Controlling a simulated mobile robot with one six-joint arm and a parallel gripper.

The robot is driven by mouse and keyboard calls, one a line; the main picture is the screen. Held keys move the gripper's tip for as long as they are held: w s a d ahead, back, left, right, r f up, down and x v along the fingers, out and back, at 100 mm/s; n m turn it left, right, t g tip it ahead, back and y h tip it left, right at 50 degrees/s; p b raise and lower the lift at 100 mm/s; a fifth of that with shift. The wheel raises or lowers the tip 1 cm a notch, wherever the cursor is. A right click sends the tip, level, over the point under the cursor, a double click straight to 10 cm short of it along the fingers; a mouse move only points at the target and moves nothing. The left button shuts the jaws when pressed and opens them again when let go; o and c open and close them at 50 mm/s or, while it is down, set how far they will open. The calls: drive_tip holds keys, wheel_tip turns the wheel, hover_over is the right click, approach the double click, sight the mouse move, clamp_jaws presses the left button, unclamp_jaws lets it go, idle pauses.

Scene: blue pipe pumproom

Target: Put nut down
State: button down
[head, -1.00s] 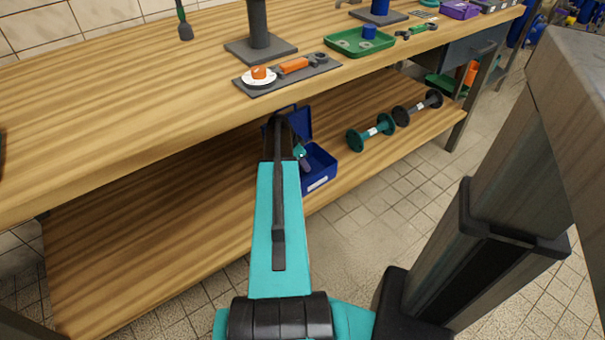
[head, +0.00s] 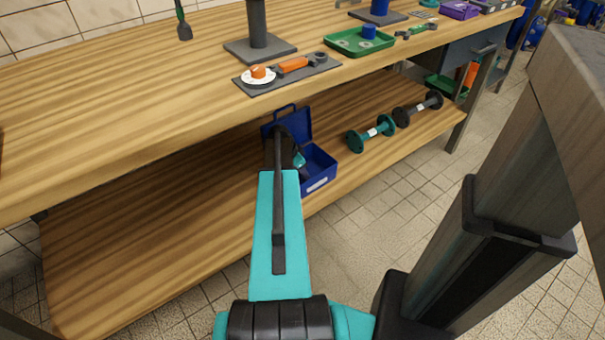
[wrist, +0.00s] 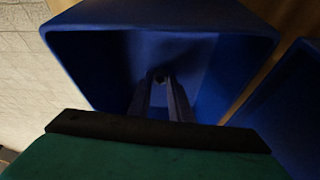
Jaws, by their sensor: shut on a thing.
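A blue toolbox (head: 321,180) with its lid open stands on the lower shelf of the workbench. In the wrist view my gripper (wrist: 161,82) reaches into the open blue toolbox (wrist: 95,65), between its walls. The fingers are close together on a small dark nut (wrist: 160,75), which shows only partly at the fingertips. The inside is dark, so I cannot tell whether the nut touches the toolbox floor. In the head view my own arm hides the fingers and the nut.
The toolbox's open lid (wrist: 290,110) is on the right in the wrist view. A teal dumbbell-shaped part (head: 371,133) and a dark one (head: 418,109) lie right of the toolbox. The shelf's left part (head: 130,230) is clear. The bench top (head: 150,105) overhangs.

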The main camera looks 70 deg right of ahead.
drive_tip(key=shift+f, duration=0.15)
drive_tip(key=c, duration=1.6)
unclamp_jaws()
drive_tip(key=p+v, duration=0.2)
drive_tip(key=v, duration=1)
drive_tip(key=shift+p, duration=0.4)
